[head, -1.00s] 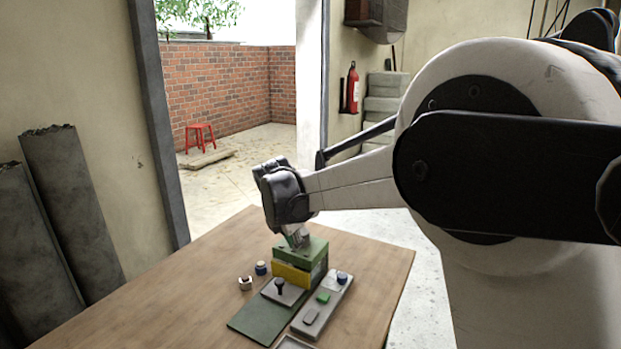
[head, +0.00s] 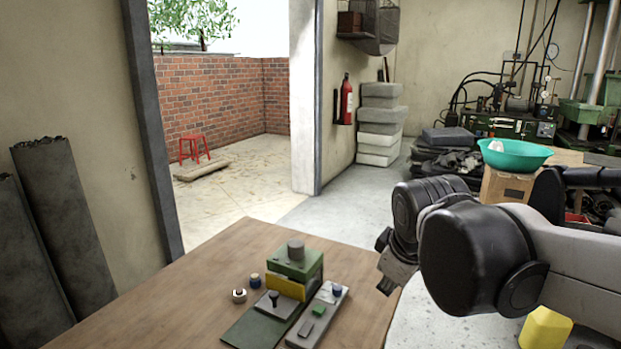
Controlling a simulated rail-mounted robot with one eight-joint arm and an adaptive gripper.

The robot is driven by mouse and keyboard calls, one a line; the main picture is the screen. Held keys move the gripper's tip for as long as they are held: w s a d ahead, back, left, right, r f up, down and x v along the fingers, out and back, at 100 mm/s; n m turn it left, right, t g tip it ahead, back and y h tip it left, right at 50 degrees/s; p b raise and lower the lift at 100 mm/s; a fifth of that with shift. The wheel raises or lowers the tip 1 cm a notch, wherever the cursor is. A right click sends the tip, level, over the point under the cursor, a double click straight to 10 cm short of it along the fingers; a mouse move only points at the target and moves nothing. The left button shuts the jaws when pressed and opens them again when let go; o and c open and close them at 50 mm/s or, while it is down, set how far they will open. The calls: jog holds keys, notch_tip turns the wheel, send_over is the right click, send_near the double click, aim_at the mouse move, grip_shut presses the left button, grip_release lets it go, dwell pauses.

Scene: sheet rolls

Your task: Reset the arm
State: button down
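My arm reaches in from the right of the head view, folded back from the middle of the table. My gripper (head: 386,288) hangs at the table's right edge, pointing down. Its fingertips are small and dark here, so I cannot tell whether they are open or shut. The wooden table (head: 190,305) carries a green and yellow machine (head: 298,264) with a grey cylinder (head: 296,250) standing on its top. The gripper is to the right of this machine and apart from it.
A teal basin (head: 515,155) sits on a cardboard box (head: 507,187) behind my arm. The table's left part is clear.

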jog(key=s+d+f+m, duration=0.2)
jog(key=s+m, duration=0.2)
jog(key=s, duration=0.2)
jog(key=s+d+f+m+t, duration=0.1)
jog(key=s+d+f+m, duration=0.2)
jog(key=s+m, duration=0.2)
jog(key=shift+s+d, duration=0.2)
jog(key=shift+s, duration=0.8)
dwell(0.5)
